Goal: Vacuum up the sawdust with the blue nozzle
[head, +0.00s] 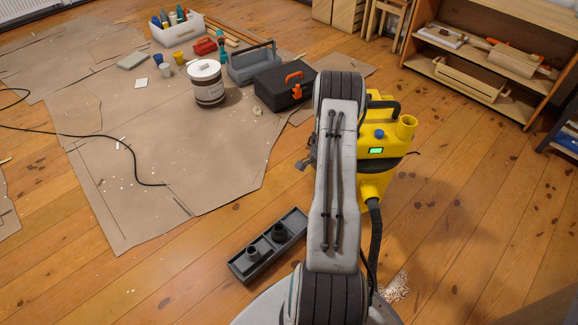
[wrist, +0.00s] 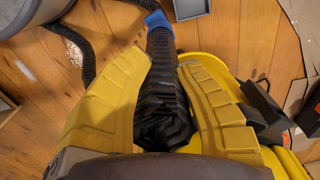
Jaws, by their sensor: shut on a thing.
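In the wrist view the yellow fingers of my gripper (wrist: 162,80) are shut on a black ribbed grip (wrist: 164,95), one finger on each side. The blue nozzle (wrist: 155,20) shows at its far end, beyond the fingertips. Pale sawdust (head: 395,288) lies on the wood floor right of my arm's base in the head view; a patch also shows at upper left in the wrist view (wrist: 66,50), apart from the nozzle. The yellow vacuum (head: 378,140) stands behind my arm, its black hose (head: 375,232) running down. My arm hides the gripper and nozzle in the head view.
A grey tray (head: 240,268) with dark attachments lies left of my arm. Brown cardboard (head: 180,150) covers the left floor, with a bucket (head: 206,88), a black toolbox (head: 283,91) and a cable on it. A wooden shelf (head: 490,55) stands at back right. The right floor is mostly clear.

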